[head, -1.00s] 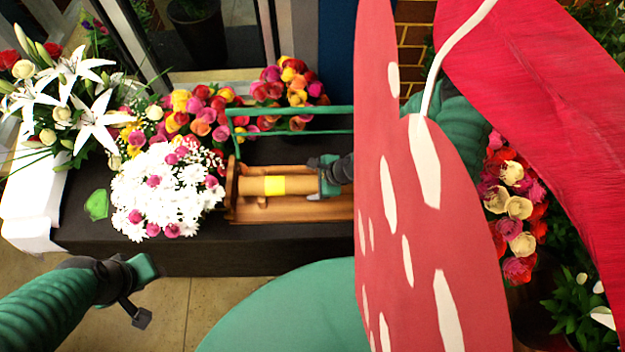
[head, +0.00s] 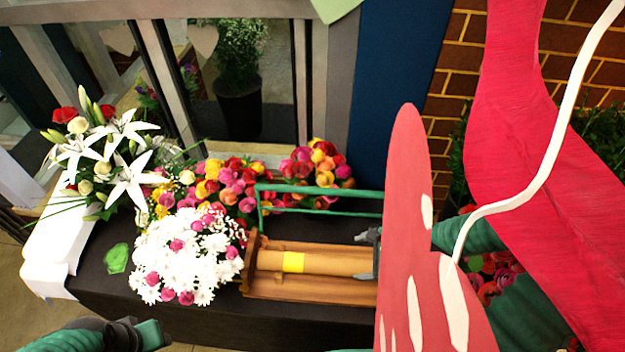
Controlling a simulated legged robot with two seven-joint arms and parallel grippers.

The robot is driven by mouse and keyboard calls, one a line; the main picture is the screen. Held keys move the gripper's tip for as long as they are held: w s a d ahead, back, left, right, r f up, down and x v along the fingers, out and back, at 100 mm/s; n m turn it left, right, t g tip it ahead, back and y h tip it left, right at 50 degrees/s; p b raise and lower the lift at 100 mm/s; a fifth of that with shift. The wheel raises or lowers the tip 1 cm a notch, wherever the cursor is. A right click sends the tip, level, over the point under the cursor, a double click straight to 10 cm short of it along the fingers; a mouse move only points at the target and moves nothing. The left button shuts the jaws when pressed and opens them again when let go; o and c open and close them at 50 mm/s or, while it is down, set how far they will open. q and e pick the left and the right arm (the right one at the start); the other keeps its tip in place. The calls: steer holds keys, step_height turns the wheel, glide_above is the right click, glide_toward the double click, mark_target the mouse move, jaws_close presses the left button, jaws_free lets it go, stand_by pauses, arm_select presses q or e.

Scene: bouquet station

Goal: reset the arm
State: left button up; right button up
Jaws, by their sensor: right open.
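My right gripper (head: 370,250) is open at the right end of a brown paper roll (head: 325,262) with a yellow band. The roll lies in a wooden holder (head: 300,289) on the dark table. I cannot tell whether the fingers touch the roll. A large red, white-spotted shape (head: 415,250) hides most of the gripper and its wrist. My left gripper (head: 148,335) is at the lower left edge, in front of the table and apart from the flowers. It is partly cut off, so its jaws are unclear.
A white daisy bouquet (head: 180,255) stands left of the holder, with white lilies (head: 125,180) beyond. Colourful roses (head: 230,185) and a green rail frame (head: 320,190) are behind. A green patch (head: 117,258) lies on the dark table (head: 200,315).

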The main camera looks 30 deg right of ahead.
steer(key=s+a+f+n+g+h+b, duration=0.1)
steer(key=s+a+f+n+g+b, duration=0.25)
steer(key=f+n+b, duration=0.45)
steer(key=w+a+n+h+b, duration=0.1)
steer(key=a+n+b, duration=0.5)
steer(key=n, duration=0.9)
steer(key=shift+w+a+h+b, duration=0.35)
steer(key=shift+w+a+h, duration=0.05)
steer(key=shift+w+a, duration=0.45)
steer(key=shift+s+a+r+t, duration=0.1)
steer(key=shift+a+r+t, duration=0.1)
steer(key=shift+a+t, duration=0.1)
steer(key=shift+d, duration=0.25)
steer(key=shift+a, duration=0.15)
steer(key=shift+c, duration=0.4)
